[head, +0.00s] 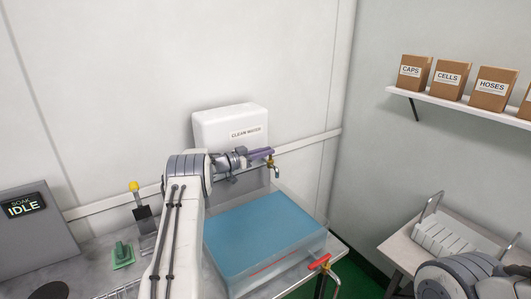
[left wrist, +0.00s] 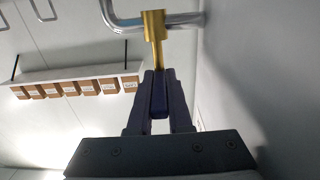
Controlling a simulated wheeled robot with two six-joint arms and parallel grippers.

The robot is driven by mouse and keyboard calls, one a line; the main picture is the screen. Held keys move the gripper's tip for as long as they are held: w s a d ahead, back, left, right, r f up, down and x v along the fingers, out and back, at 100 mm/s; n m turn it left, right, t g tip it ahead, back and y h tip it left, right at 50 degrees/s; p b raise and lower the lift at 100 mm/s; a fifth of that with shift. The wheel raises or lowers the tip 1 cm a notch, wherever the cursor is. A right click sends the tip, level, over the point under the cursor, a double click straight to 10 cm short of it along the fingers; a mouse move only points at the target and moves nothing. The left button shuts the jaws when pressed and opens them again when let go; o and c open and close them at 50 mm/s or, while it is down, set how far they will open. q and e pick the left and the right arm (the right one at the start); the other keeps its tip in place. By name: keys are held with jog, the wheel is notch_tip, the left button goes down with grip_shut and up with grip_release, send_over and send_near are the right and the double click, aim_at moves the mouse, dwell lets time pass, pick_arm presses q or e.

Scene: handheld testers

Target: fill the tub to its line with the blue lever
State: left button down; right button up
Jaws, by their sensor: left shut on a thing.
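The clear tub (head: 318,250) stands on the bench and holds blue water (head: 262,232), its surface high up. A red line (head: 270,266) shows on the tub's front wall, below the visible water surface. The white clean water tank (head: 228,128) stands behind it. My left gripper (head: 268,152) is at the tap above the tub's back edge. In the left wrist view it is shut on the dark blue lever (left wrist: 159,105), under a brass valve (left wrist: 153,25) on a metal pipe. I cannot tell whether water runs. My right gripper is out of view.
A red-handled valve (head: 318,262) sits at the tub's front right. A grey panel reading IDLE (head: 30,225) and a yellow-topped device (head: 140,208) stand left. A rack on a side table (head: 405,250) is at right. Boxes line the wall shelf (head: 460,103).

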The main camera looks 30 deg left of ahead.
pick_arm(q)
jog(key=c, duration=0.8)
grip_release()
jog(key=shift+c, duration=0.2)
jog(key=shift+s+a, duration=0.25)
jog(key=shift+s, duration=0.1)
jog(key=b+v, duration=0.1)
jog(key=v, duration=0.8)
jog(key=shift+s+b, duration=0.35)
